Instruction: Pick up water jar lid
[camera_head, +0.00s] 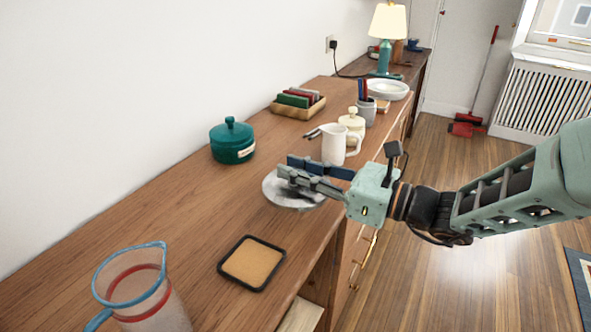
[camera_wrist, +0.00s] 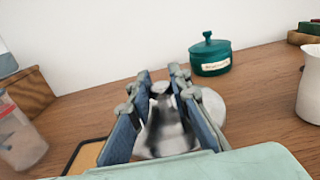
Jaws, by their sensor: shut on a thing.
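A round grey-white lid (camera_head: 274,193) lies at the wooden counter's front edge in the head view. It also shows in the wrist view (camera_wrist: 209,106), with a grey knob (camera_wrist: 160,88) between the fingers. My gripper (camera_head: 287,167) reaches in from the right over the lid, its fingers low and nearly level. In the wrist view my gripper (camera_wrist: 160,76) is shut on the lid's knob. The fingers hide part of the lid. Whether the lid touches the counter is hard to tell.
A teal lidded pot (camera_head: 232,145) stands behind the lid. A white pitcher (camera_head: 334,145) stands close behind my gripper. A tan square coaster (camera_head: 252,263) and a clear jug (camera_head: 140,290) with blue rim are nearer. Counter left of the lid is clear.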

